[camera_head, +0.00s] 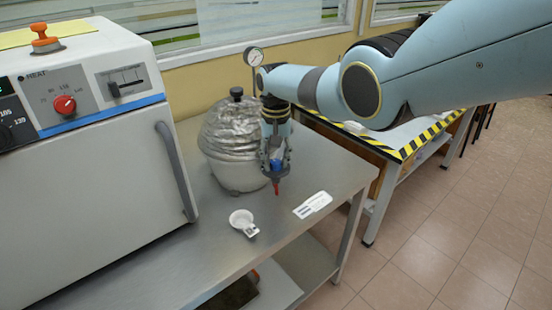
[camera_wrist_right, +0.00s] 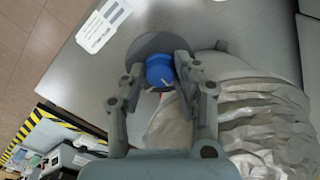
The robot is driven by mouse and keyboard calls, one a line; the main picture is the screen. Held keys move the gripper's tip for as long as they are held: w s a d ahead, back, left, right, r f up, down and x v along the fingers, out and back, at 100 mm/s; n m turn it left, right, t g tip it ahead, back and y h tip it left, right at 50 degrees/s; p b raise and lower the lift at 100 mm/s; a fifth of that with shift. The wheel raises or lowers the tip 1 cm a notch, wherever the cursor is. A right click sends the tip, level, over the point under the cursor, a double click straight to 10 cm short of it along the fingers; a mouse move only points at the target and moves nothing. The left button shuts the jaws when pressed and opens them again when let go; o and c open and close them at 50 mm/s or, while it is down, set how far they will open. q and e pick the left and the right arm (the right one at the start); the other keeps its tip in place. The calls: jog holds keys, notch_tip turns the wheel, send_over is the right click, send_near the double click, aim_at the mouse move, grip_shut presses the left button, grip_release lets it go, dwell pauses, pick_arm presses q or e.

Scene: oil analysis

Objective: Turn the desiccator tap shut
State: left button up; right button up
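The desiccator (camera_head: 228,147) is a round vessel under crinkled silvery wrapping, with a black knob on top, on the steel bench. It also shows in the right wrist view (camera_wrist_right: 265,115). My right gripper (camera_head: 277,168) points down at its right side. In the right wrist view its two fingers (camera_wrist_right: 160,68) close in on both sides of a blue tap knob (camera_wrist_right: 160,72), seemingly touching it. A grey disc lies behind the knob. A red tip (camera_head: 277,187) shows below the fingers in the head view. My left gripper is not in view.
A white oven (camera_head: 100,170) with a grey handle stands left of the desiccator. A pressure gauge (camera_head: 253,57) rises behind it. A small white dish (camera_head: 243,222) and a white label card (camera_head: 313,204) lie in front. A yellow-black edged table (camera_head: 408,150) stands behind right.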

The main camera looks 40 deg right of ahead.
aim_at(276, 162)
jog(key=o, duration=0.4)
notch_tip(276, 162, up, 8)
jog(key=shift+f, duration=0.25)
dwell(0.6)
